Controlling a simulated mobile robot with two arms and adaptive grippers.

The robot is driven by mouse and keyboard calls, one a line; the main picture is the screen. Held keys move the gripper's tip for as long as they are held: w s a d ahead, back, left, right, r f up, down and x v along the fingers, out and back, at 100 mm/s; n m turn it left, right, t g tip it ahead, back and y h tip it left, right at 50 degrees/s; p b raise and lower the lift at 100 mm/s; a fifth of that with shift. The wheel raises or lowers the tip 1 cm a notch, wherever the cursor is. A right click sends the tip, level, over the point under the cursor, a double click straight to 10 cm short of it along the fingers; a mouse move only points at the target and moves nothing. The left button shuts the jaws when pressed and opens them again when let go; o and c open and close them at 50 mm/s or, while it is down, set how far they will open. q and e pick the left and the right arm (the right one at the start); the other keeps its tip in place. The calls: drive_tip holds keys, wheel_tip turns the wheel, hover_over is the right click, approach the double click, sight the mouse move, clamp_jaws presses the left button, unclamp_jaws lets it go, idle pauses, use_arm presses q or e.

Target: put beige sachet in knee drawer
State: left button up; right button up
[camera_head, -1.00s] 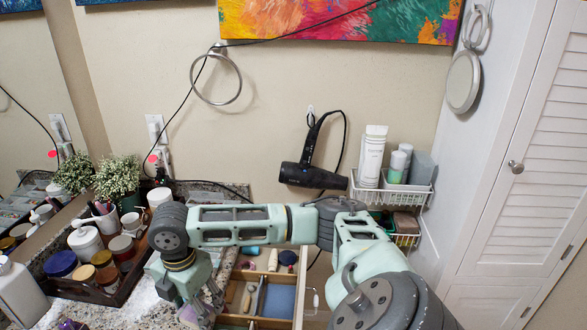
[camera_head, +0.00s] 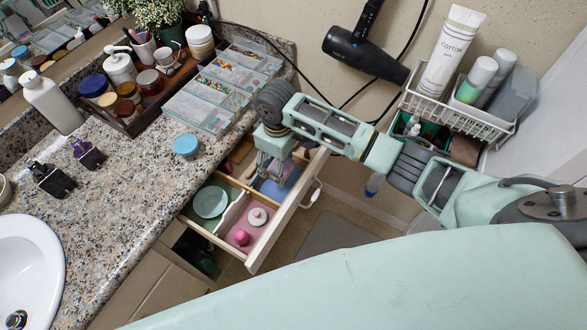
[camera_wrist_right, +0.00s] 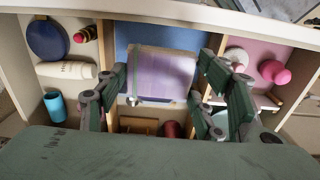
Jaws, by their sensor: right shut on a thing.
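My right gripper (camera_head: 274,165) is over the open knee drawer (camera_head: 286,222), pointing down. In the wrist view, its fingers (camera_wrist_right: 165,100) are shut on a soft, flat sachet (camera_wrist_right: 163,75), which looks pale lilac-grey with beige edges. The sachet is above the drawer's blue-lined compartment (camera_wrist_right: 126,35); I cannot tell whether it touches the bottom. In the head view the gripper mostly hides it. The pink-lined compartment (camera_head: 246,234) holds a pink bottle (camera_head: 241,237) and a white round item (camera_head: 257,216). My left gripper is not in view.
A hair dryer (camera_head: 365,55) and wire basket (camera_head: 460,115) hang on the wall behind.

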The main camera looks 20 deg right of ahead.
wheel_tip(320, 180, down, 4)
wheel_tip(320, 180, down, 3)
drive_tip(key=shift+f, duration=0.4)
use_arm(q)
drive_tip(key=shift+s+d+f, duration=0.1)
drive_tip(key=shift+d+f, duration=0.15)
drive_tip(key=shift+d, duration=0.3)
use_arm(e)
drive_tip(key=shift+f, duration=0.1)
drive_tip(key=o, duration=0.9)
drive_tip(key=shift+c, duration=0.2)
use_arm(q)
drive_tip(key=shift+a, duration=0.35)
use_arm(e)
drive_tip(key=shift+o, duration=0.2)
